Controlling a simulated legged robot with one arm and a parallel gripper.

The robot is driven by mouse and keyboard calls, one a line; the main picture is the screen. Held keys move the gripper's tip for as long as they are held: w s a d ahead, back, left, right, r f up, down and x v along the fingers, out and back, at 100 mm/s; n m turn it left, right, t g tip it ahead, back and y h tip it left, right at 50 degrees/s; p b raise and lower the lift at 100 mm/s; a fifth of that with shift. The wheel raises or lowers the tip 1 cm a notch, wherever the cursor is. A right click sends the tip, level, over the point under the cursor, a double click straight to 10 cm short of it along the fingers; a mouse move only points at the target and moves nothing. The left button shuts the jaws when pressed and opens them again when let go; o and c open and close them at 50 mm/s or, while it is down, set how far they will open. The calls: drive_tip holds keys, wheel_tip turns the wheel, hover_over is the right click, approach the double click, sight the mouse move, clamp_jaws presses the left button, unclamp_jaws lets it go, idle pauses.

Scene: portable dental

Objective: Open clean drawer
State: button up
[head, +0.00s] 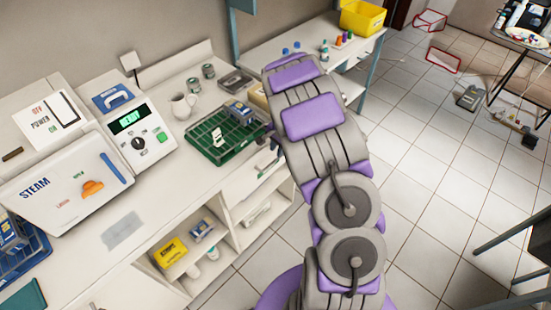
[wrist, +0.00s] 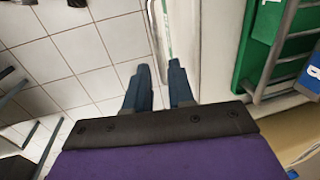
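A white drawer front (head: 252,182) shows under the counter edge in the head view, to the left of my arm, which hides part of it. In the wrist view a narrow pale strip with a greyish bar (wrist: 158,35) runs along the counter edge. It looks like the drawer front and handle seen from above. My gripper (wrist: 160,80) is open, its two dark blue fingers apart, with the bar's near end in line with the gap. I cannot tell whether the fingers touch it. In the head view the gripper (head: 268,140) is partly hidden beside the counter edge.
A green tray (head: 218,152) stands on the counter above the drawer, also at right in the wrist view (wrist: 262,35). Open shelves (head: 200,250) hold yellow and blue boxes. A steam machine (head: 70,180) stands at left. The tiled floor (head: 430,200) at right is mostly clear.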

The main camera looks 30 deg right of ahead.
sight(276, 159)
drive_tip(key=f, duration=0.4)
drive_tip(key=w+f+b, duration=0.1)
drive_tip(key=f, duration=0.1)
drive_tip(key=shift+c, duration=1.3)
drive_tip(key=shift+d, duration=0.1)
clamp_jaws()
drive_tip(key=shift+w, duration=0.1)
